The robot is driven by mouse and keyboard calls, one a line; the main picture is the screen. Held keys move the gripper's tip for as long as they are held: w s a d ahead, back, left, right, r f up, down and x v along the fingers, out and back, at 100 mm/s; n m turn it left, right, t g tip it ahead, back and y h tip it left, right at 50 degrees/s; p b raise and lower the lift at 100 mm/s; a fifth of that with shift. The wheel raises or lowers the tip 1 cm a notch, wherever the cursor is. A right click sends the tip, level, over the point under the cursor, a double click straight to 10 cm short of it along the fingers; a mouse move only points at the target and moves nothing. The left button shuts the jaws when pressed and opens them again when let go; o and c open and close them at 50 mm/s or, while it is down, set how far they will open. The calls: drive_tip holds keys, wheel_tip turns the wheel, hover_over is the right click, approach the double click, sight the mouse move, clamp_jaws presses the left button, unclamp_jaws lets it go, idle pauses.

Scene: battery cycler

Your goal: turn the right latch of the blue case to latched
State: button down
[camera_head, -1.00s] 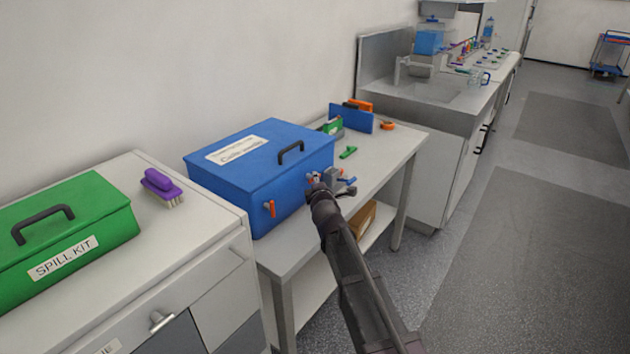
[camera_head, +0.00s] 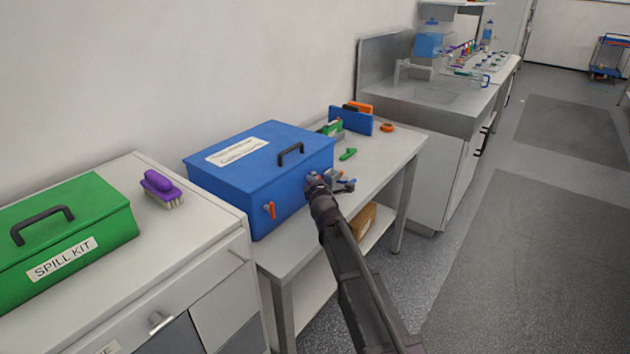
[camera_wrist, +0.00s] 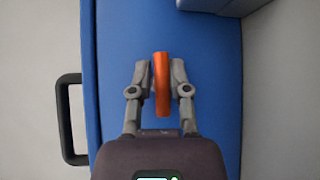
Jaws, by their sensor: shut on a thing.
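The blue case (camera_head: 228,187) stands closed on the light table, with a black handle on its lid. Its left latch (camera_head: 269,210) is an orange lever hanging down on the front face. The right latch (camera_wrist: 161,84) is an orange lever in the wrist view, lying lengthwise between the fingers. My gripper (camera_wrist: 161,80) is shut on this lever at the case's front face. In the head view my gripper (camera_head: 316,181) and wrist hide the right latch.
A green spill kit (camera_head: 60,236) and a purple brush (camera_head: 160,187) are on the counter at left. A green item (camera_head: 348,154), an orange tape roll (camera_head: 387,127) and a blue upright holder (camera_head: 352,121) stand farther back.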

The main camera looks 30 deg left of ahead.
drive_tip(key=shift+s+m+g+h+p, duration=0.1)
drive_tip(key=shift+m+g+h+p, duration=0.2)
drive_tip(key=shift+m+g+p, duration=1.15)
drive_tip(key=shift+g+p, duration=0.25)
drive_tip(key=shift+p, duration=1)
drive_tip(key=m+g+p, duration=0.1)
drive_tip(key=g+p, duration=0.2)
drive_tip(key=shift+m+g, duration=0.3)
drive_tip(key=shift+m, duration=0.05)
drive_tip(key=m+g+p, duration=0.1)
drive_tip(key=g+p, duration=0.1)
drive_tip(key=g, duration=0.1)
drive_tip(key=shift+f+m, duration=0.2)
drive_tip(key=shift+m, duration=0.2)
drive_tip(key=m+g, duration=0.1)
drive_tip(key=g, duration=0.2)
drive_tip(key=shift+s+a+f+m+g, duration=0.1)
drive_tip(key=shift+s+m+g, duration=0.05)
drive_tip(key=shift+m+g, duration=0.25)
drive_tip(key=c, duration=0.7)
unclamp_jaws()
